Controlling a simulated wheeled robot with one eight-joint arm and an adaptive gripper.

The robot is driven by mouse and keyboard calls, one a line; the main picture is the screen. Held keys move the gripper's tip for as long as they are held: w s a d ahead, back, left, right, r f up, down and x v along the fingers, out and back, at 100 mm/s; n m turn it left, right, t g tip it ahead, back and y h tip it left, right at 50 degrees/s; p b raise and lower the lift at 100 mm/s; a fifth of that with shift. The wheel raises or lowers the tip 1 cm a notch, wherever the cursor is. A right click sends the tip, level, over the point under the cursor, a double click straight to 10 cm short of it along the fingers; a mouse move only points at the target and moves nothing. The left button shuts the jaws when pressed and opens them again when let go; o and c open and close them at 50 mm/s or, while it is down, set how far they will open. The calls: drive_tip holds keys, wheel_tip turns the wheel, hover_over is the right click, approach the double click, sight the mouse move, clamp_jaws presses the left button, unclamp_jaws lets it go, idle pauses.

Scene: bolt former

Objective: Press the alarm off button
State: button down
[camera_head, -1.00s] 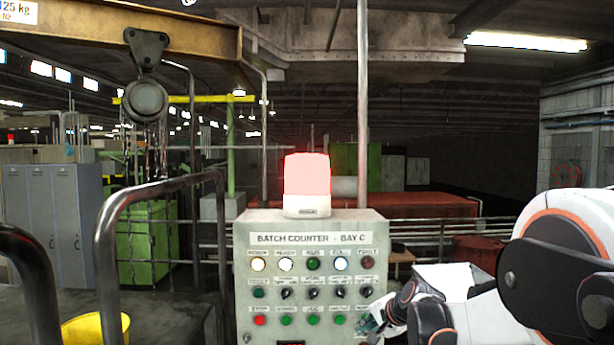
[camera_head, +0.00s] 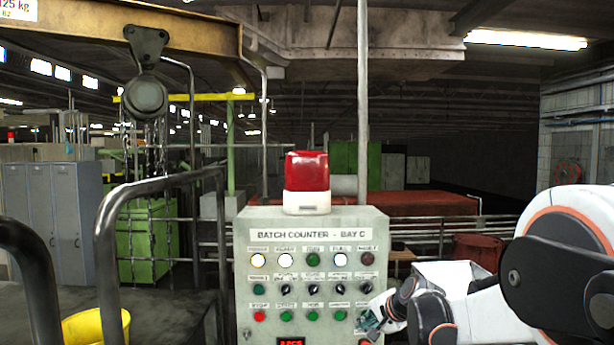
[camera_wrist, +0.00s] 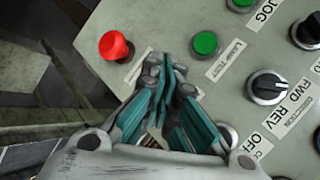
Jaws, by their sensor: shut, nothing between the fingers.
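The grey control panel (camera_head: 244,290) is headed "BATCH COUNTER - BAY C". It carries rows of lamps, knobs and buttons. I cannot read which label says alarm off. My gripper (camera_head: 368,322) is shut and empty, at the panel's lower right edge. In the wrist view my gripper (camera_wrist: 168,76) points at the panel face between its fingers' view of a red mushroom button (camera_wrist: 115,46) at upper left and a green button (camera_wrist: 206,43) at upper right. Its fingers hide the panel part below them; whether they touch it is unclear.
A red beacon (camera_head: 307,172) stands on the panel, unlit. A black selector knob (camera_wrist: 268,86) marked FWD and REV lies right of my fingers. Bent metal handrails (camera_head: 108,240) and a yellow bucket (camera_head: 96,328) are at left.

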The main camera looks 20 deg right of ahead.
drive_tip(key=s, duration=0.2)
drive_tip(key=s+a, duration=0.1)
drive_tip(key=s, duration=0.2)
drive_tip(key=shift+s+a, duration=0.3)
drive_tip(key=shift+s, duration=0.05)
idle(0.5)
